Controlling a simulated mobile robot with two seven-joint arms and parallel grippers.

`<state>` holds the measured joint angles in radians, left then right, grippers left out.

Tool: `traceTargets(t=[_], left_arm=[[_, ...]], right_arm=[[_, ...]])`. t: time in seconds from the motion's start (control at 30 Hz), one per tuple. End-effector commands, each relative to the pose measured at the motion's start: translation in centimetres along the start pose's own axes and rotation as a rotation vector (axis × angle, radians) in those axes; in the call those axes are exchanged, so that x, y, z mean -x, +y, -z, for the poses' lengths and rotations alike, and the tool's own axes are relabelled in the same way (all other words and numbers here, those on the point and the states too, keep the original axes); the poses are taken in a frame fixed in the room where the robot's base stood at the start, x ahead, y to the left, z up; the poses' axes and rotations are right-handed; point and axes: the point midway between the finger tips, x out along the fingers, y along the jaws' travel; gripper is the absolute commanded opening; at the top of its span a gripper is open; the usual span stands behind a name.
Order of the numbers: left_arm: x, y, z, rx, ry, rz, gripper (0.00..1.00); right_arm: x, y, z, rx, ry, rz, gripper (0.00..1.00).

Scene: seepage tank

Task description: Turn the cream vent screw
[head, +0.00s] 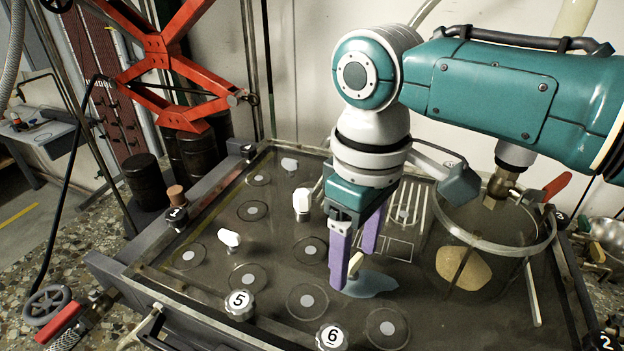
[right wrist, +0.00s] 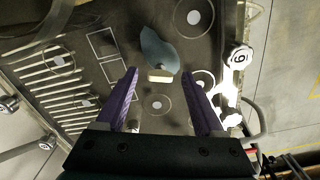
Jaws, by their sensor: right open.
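The cream vent screw (head: 355,264) stands on the grey tank top, partly hidden by my right gripper. A blue-grey patch (head: 372,284) lies beside it. My right gripper (head: 356,268) points down with its purple fingers apart, near the screw. In the right wrist view the screw (right wrist: 160,76) shows as a small cream block at the edge of the patch (right wrist: 160,48), between the lines of the two fingers and apart from both. How high the fingertips are above the top is hard to tell. My left gripper is not in view.
White knobs (head: 302,202) and (head: 229,239) stand on the tank top to the left, among ringed discs. Numbered knobs 5 (head: 239,303) and 6 (head: 331,338) sit near the front edge. A round clear vessel (head: 494,236) stands to the right.

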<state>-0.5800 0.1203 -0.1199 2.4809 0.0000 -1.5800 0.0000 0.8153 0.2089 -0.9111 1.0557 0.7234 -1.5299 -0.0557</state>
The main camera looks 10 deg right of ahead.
Motion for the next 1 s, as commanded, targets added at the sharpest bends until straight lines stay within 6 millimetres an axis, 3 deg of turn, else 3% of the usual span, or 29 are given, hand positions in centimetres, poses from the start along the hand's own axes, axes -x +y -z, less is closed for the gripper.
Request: traceTargets(t=[0.1, 0.7, 1.0], left_arm=[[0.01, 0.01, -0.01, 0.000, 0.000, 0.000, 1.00], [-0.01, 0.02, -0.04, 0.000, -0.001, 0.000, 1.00], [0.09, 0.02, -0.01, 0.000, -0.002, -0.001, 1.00]], right_arm=[[0.02, -0.01, -0.01, 0.000, 0.000, 0.000, 0.68], [0.05, 0.01, -0.02, 0.000, -0.001, 0.000, 0.00], [0.09, 0.00, -0.02, -0.006, -0.001, 0.000, 0.00]])
